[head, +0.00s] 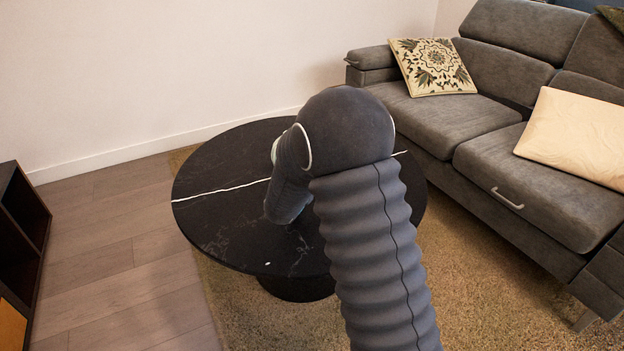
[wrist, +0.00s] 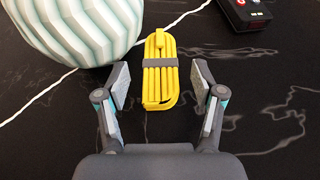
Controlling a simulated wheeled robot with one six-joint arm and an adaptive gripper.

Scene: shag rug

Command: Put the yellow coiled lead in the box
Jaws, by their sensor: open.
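The yellow coiled lead (wrist: 160,88) lies on the dark marbled table, bound across its middle by a grey band, in the wrist view. My gripper (wrist: 160,86) is open, with one finger on each side of the lead and a gap showing on both sides. I cannot tell its exact height above the table. In the head view my arm hides the lead and the gripper fingers. No box can be made out in either view.
A pale green ribbed vase-like object (wrist: 80,30) stands close left of the lead. A black device with a red mark (wrist: 246,14) lies at the upper right. The round black table (head: 225,235) has bare room at its left and front; a grey sofa (head: 450,120) stands behind right.

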